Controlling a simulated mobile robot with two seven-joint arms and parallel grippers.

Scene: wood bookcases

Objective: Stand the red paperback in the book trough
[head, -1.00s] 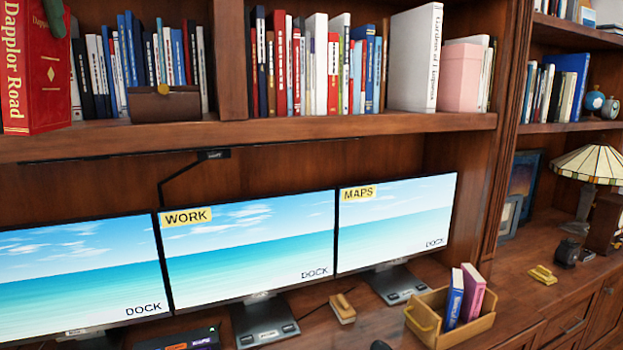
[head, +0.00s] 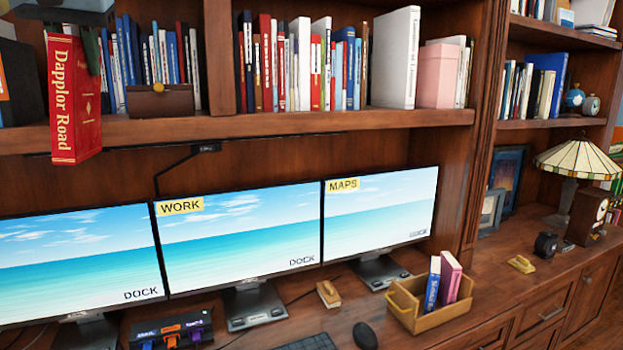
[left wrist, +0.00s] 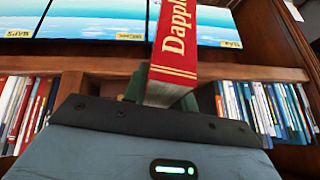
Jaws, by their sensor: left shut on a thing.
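The red paperback (head: 76,95), with "Dapplor Road" on its spine, hangs upright at the left of the head view, in front of the upper shelf's edge. My left gripper (head: 88,30) is shut on its top end, and its fingers are partly hidden. In the left wrist view the red paperback (left wrist: 183,50) stands out from between the green fingers. The book trough (head: 437,317) is a light wooden box on the desk at lower right, well apart from the book. A blue book (head: 432,284) and a pink book (head: 450,277) lean in it. My right gripper is out of view.
Three monitors (head: 238,234) stand on the desk left of the trough. The upper shelf (head: 300,126) holds rows of books and a brown box (head: 160,100). A mouse (head: 365,335) lies left of the trough.

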